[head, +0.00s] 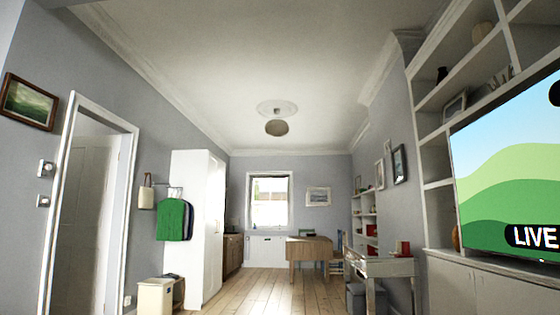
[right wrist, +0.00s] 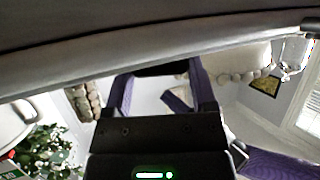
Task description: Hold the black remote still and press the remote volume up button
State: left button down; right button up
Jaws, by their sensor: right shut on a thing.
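In the right wrist view my right gripper (right wrist: 160,74) shows with its two purple-grey fingers apart and a black thing between their tips. This black thing (right wrist: 160,68) looks like the black remote, gripped from both sides. Only a narrow dark strip of it shows, and its buttons, including volume up, cannot be made out. In the head view neither gripper shows. My left gripper is in neither view.
In the head view a large television (head: 510,165) showing green hills and "LIVE" is at the right. A white side table (head: 378,267) stands near it, and the floorboards (head: 262,292) are clear. A leafy plant (right wrist: 48,150) shows in the right wrist view.

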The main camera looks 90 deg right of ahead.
jog(key=o, duration=1.3)
jog(key=shift+c, duration=0.2)
jog(key=v, duration=1.2)
